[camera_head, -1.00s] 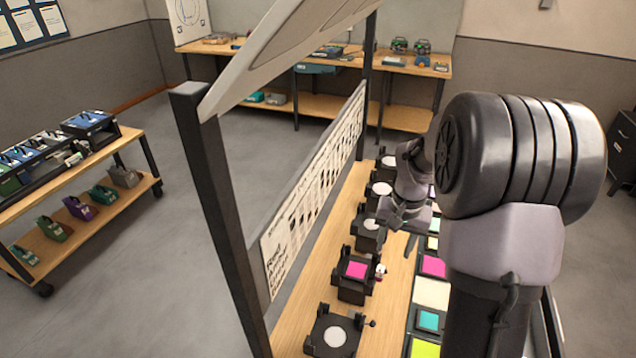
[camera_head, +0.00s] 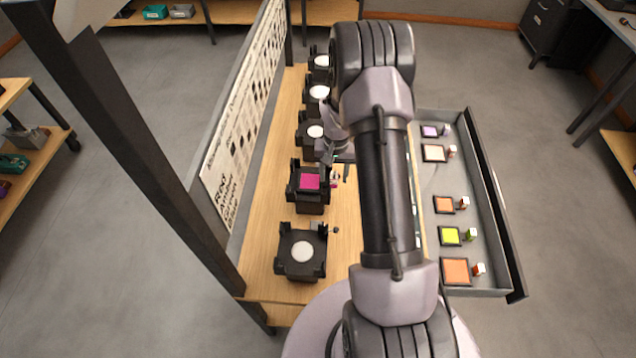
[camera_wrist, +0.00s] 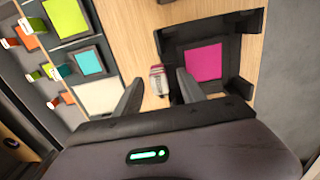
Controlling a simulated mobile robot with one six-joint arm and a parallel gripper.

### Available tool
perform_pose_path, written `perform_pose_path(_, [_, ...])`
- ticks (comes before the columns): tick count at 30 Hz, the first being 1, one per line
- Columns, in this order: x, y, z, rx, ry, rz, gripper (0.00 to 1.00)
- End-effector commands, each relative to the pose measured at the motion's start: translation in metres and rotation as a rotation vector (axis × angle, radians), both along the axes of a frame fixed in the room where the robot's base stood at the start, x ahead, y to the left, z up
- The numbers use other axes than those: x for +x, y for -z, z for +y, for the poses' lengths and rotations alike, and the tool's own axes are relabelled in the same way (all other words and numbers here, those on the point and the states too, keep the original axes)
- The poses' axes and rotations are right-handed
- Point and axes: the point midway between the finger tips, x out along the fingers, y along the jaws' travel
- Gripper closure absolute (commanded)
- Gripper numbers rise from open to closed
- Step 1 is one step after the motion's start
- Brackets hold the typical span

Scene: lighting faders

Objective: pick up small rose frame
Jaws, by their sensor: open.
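The rose frame, a magenta square (camera_head: 310,181), sits in a black holder (camera_head: 308,202) on the wooden bench. The wrist view shows its magenta face (camera_wrist: 203,62) inside the holder's dark walls (camera_wrist: 240,92). A small pale tab with a reddish part (camera_wrist: 158,80) stands beside the holder. My gripper (camera_head: 343,165) is at the right of the holder. In the wrist view my gripper (camera_wrist: 158,78) is open, with the tab between its two fingertips. I cannot tell whether a finger touches it, nor the exact height gap.
Other black holders with white discs stand in the same row, one nearer (camera_head: 302,252) and several farther. An open drawer (camera_head: 480,210) at the right holds orange, lime, cream and lilac frames with tabs. A printed panel (camera_head: 242,130) and dark post rise at the left.

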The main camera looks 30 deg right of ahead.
Motion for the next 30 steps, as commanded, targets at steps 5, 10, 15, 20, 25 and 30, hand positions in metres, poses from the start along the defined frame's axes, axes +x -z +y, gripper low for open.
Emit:
perform_pose_path(5, [0.0,0.003,0.0,-0.001,0.0,-0.002,0.53])
perform_pose_path(10, [0.0,0.003,0.0,-0.001,0.0,-0.001,0.72])
perform_pose_path(15, [0.0,0.003,0.0,-0.001,0.0,-0.001,1.0])
perform_pose_path(20, [0.0,0.003,0.0,-0.001,0.0,-0.001,1.0])
perform_pose_path(25, [0.001,-0.003,0.0,0.0,0.0,-0.002,1.0])
perform_pose_path(30, [0.001,-0.046,0.0,-0.002,-0.001,-0.005,1.0])
